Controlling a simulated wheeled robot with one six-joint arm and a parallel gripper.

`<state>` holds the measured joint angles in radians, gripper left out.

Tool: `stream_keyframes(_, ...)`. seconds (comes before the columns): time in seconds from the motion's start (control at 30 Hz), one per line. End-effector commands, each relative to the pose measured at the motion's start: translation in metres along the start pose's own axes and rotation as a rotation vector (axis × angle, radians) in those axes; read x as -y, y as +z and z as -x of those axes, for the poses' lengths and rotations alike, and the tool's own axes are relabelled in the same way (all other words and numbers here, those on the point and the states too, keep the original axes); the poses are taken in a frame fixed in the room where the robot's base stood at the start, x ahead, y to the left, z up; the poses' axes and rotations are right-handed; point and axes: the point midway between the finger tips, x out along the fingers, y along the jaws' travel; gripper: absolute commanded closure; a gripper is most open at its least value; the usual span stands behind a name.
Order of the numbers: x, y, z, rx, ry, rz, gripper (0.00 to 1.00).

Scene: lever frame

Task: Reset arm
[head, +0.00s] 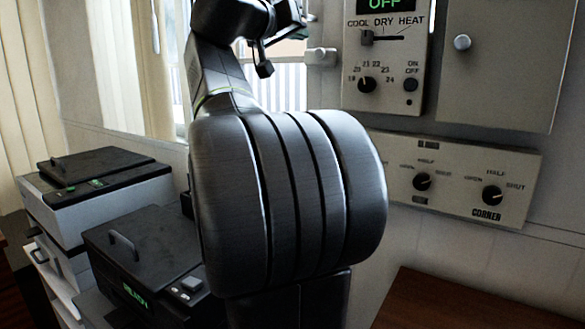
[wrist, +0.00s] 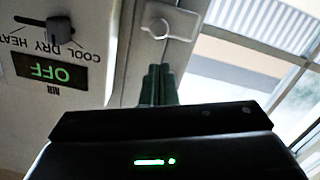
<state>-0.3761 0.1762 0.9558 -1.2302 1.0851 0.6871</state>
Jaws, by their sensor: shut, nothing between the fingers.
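My gripper (wrist: 160,82) shows in the wrist view as two dark green fingers pressed together, with nothing between them. It is in front of the wall strip between the climate panel (wrist: 60,50) and the window. In the head view my dark arm rises through the middle and bends at the top; the fingertips cannot be made out there. The climate panel (head: 387,60) has a lit OFF display, a COOL/DRY/HEAT slider (head: 367,38) set at the left, a temperature dial (head: 366,84) and an on/off button (head: 411,85).
A pale fitting (head: 320,57) sits on the wall left of the panel. A white cabinet door (head: 500,75) is at right, above a panel with two knobs (head: 455,185). Two lidded machines (head: 95,180) stand at left. A wooden surface (head: 440,302) is at lower right.

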Motion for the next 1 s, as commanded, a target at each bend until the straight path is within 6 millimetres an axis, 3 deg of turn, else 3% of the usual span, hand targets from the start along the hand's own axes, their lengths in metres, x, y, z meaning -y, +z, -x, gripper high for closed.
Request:
stream_keyframes(0.13,-0.001,-0.001,-0.031,0.002,0.004,0.002,1.0)
stream_keyframes(1.0,0.018,-0.026,-0.044,0.001,0.044,0.62,1.0)
